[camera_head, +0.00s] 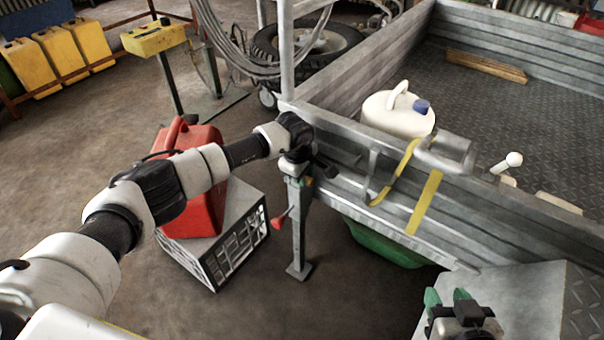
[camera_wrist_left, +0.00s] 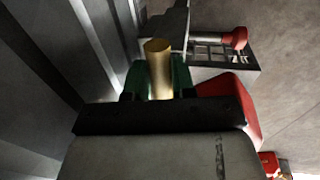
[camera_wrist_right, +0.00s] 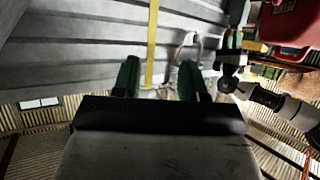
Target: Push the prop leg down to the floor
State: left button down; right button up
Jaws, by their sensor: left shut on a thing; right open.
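The prop leg (camera_head: 299,225) is a grey metal post at the trailer's near corner. It stands upright with a flat foot at its lower end. I cannot tell whether the foot touches the floor. A red-knobbed lever (camera_head: 279,220) sticks out from its side; the red knob (camera_wrist_left: 235,39) shows in the left wrist view too. My left gripper (camera_head: 305,177) is at the top of the leg, its green fingers shut on a brass-coloured cylinder (camera_wrist_left: 158,62). The arm partly hides this in the head view. My right gripper (camera_head: 447,296) is open and empty, low at the right.
The trailer bed (camera_head: 480,95) holds a white jug (camera_head: 398,113) and a wooden block (camera_head: 486,66). A red canister (camera_head: 205,205) on a grey crate (camera_head: 235,240) stands left of the leg. A green container (camera_head: 385,246) sits under the trailer. Floor before the leg is clear.

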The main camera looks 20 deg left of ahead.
pick_arm(q)
jog(key=c, duration=0.9)
grip_release()
jog(key=shift+f, duration=0.3)
jog(key=shift+c, duration=0.2)
jog(key=shift+r, duration=0.1)
pick_arm(e)
jog(key=shift+f, duration=0.1)
pick_arm(q)
jog(key=shift+r, duration=0.45)
jog(key=p+v, duration=0.2)
jog(key=v, duration=0.8)
jog(key=shift+p, duration=0.4)
pick_arm(e)
jog(key=s+d+f+g+h, duration=0.1)
jog(key=s+d+f+g, duration=0.2)
jog(key=s+g, duration=0.4)
jog(key=shift+s+f+h, duration=0.4)
jog(key=shift+s+f, duration=0.2)
jog(key=shift+f, duration=0.2)
pick_arm(q)
jog(key=shift+s+f, duration=0.1)
jog(key=shift+s, duration=0.05)
